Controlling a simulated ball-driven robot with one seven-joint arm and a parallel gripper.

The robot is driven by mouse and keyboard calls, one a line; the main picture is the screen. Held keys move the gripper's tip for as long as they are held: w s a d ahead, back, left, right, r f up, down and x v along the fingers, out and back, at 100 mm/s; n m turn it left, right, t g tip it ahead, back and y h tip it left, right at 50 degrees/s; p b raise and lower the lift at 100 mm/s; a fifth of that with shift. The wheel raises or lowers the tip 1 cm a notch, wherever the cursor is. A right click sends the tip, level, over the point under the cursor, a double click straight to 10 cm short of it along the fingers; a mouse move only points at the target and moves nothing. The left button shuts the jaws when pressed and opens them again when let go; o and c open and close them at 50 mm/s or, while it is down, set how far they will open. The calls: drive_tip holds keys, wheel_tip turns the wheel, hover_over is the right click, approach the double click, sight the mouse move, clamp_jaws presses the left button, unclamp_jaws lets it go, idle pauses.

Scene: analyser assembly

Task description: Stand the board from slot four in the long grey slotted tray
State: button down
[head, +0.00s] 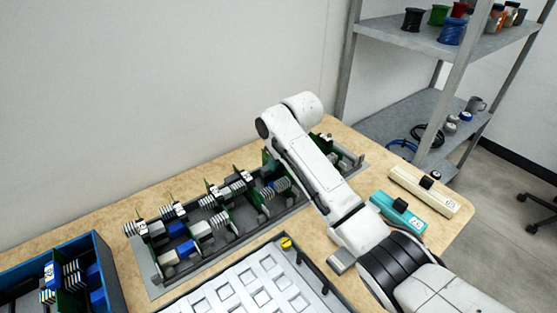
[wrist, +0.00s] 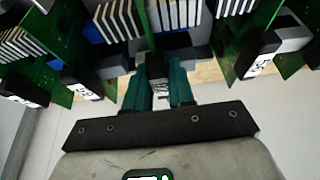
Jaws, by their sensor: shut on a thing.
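The long grey slotted tray (head: 147,272) runs diagonally across the table in the head view, with several green boards standing in it in a row. My gripper (wrist: 160,92) shows in the wrist view, its teal fingers shut on the black labelled end of a board (wrist: 157,72). Most of this held board is hidden, and I cannot read its label. Other green boards with grey fins and black labelled ends stand on both sides of it. In the head view my arm crosses the tray's right part and hides my fingers. I cannot tell how deep the held board sits.
A blue bin (head: 104,270) with more boards stands at the left. A white panel with square recesses (head: 240,292) lies in front of the tray. A teal block (head: 408,217) and a cream block (head: 440,200) lie right of my arm. Grey shelves (head: 400,45) stand behind.

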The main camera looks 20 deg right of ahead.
drive_tip(key=shift+f, duration=0.4)
idle(0.3)
drive_tip(key=c, duration=0.9)
unclamp_jaws()
drive_tip(key=shift+o, duration=0.7)
drive_tip(key=shift+r+p, duration=2)
drive_tip(key=shift+p, duration=0.2)
idle(0.3)
drive_tip(key=shift+r+p, duration=3.3)
drive_tip(key=shift+r, duration=0.2)
